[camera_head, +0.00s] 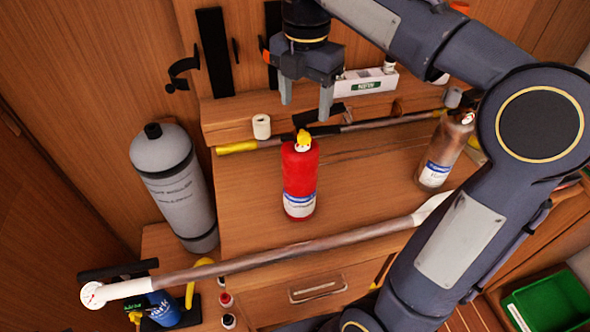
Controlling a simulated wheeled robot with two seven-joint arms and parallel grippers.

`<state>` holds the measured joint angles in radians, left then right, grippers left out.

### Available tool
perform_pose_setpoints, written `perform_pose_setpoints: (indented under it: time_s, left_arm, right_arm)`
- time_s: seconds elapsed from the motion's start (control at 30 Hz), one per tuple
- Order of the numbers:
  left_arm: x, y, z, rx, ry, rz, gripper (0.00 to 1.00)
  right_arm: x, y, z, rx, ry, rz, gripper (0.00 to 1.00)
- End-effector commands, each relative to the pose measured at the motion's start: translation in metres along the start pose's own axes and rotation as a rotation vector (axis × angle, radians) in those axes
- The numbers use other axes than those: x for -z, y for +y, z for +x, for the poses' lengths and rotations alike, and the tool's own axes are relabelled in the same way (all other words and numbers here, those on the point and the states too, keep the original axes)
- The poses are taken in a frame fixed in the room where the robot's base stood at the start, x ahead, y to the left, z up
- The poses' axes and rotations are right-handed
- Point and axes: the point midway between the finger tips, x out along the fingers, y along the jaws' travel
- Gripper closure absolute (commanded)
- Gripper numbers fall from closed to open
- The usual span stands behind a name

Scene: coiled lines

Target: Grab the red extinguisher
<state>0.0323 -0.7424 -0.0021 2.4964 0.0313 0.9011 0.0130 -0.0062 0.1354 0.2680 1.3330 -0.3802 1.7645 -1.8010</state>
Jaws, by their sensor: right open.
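The red extinguisher (300,185) stands on the wooden cabinet top near the middle of the view. It has a yellow piece and dark handle at its top and a white and blue label low on its body. My right gripper (306,112) is open and empty, pointing down just above and behind the extinguisher's top in the picture. Its two fingers are apart, and I cannot tell whether they touch the handle. My left gripper is not in view.
A grey cylinder (175,185) stands at the left. A brown bottle (445,150) stands right of the extinguisher. A long pole (300,245) crosses in front, and another lies behind. A white roll (261,127) sits at the back. A green bin (550,300) is at lower right.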

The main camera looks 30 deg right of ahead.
Motion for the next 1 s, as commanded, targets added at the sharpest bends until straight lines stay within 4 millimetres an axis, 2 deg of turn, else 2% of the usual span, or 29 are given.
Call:
perform_pose_setpoints:
  time_s: [0.13, 0.37, 0.63, 0.93, 1.0]
  left_arm:
    - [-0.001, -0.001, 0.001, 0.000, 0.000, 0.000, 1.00]
    - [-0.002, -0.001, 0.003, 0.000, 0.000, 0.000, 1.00]
    - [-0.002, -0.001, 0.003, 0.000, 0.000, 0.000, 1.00]
    - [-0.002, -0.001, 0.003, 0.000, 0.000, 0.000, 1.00]
    - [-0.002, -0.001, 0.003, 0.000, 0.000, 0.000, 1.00]
  right_arm:
    - [0.000, 0.000, 0.008, 0.003, 0.000, -0.004, 0.37]
    - [0.000, -0.001, 0.034, 0.004, 0.001, -0.003, 0.37]
    - [0.002, -0.002, 0.072, 0.003, 0.001, -0.003, 0.37]
    - [0.002, -0.002, 0.078, 0.001, 0.000, -0.003, 0.37]
    - [0.002, -0.002, 0.078, 0.001, 0.000, -0.003, 0.45]
